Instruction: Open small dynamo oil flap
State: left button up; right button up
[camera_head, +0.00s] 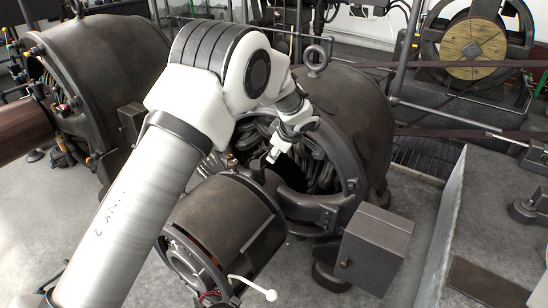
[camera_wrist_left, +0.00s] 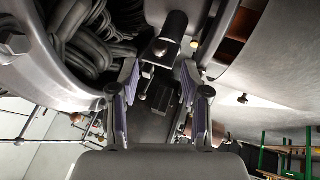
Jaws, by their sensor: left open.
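The small dynamo (camera_head: 225,225) is a dark drum in front of a larger open-ended machine. My left arm reaches in from the lower left of the head view. Its gripper (camera_head: 277,150) is over the small dynamo's far end, in front of the coils. In the left wrist view my left gripper (camera_wrist_left: 159,98) is open, with a finger on each side of a dark metal part (camera_wrist_left: 162,95). A black cylinder with a metal end piece (camera_wrist_left: 162,48) stands just beyond. I cannot tell surely which piece is the oil flap. I cannot tell whether the fingers touch anything. My right gripper is not in view.
The large dynamo's coils (camera_head: 322,165) and rim are close around the gripper. A grey box (camera_head: 374,245) sits at right. A white-knobbed lever (camera_head: 254,286) projects in front. Another big machine (camera_head: 105,75) stands left. Open floor (camera_head: 300,275) shows in front.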

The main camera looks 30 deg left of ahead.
pick_arm(q)
jog(key=v, duration=0.5)
jog(key=shift+s+d+r, duration=0.1)
jog(key=shift+s+r, duration=0.05)
jog(key=shift+r, duration=0.1)
